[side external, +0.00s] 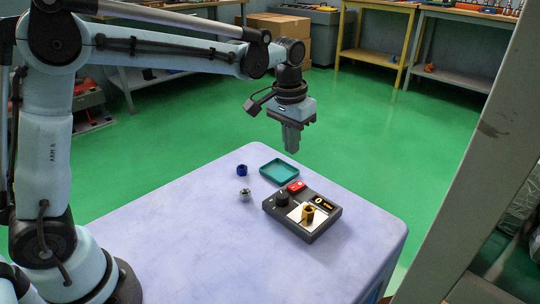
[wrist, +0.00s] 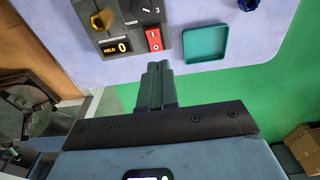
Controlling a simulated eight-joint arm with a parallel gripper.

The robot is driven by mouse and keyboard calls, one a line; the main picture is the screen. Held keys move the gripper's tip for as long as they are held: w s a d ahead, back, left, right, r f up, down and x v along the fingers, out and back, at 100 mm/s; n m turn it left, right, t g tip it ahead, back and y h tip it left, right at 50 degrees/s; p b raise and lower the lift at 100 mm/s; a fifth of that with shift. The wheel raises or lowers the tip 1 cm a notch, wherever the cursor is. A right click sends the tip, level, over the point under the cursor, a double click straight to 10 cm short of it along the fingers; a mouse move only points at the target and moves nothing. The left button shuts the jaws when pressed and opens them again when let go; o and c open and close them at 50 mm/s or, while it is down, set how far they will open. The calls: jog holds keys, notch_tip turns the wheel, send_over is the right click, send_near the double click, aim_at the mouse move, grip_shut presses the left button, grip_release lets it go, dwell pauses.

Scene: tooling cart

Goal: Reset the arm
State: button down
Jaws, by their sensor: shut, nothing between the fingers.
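My gripper (side external: 292,140) hangs from the arm, pointing down, above the far edge of the cart top. Its two fingers are together with nothing between them. In the wrist view the shut fingers (wrist: 159,66) point toward the cart edge, just short of the control box. My arm is raised and stretched out across the cart from the left.
The pale cart top (side external: 170,250) holds a dark control box (side external: 318,236) with a red rocker switch (side external: 296,186), black knob (side external: 282,198) and brass piece (side external: 308,213). Nearby are a teal tray (side external: 264,171), a blue piece (side external: 242,170) and a silver piece (side external: 245,194). The front left is clear.

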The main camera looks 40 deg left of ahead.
jog(key=s+a+t, duration=0.4)
jog(key=s+t, duration=0.2)
jog(key=s, duration=1.1)
jog(key=shift+a+f, duration=0.15)
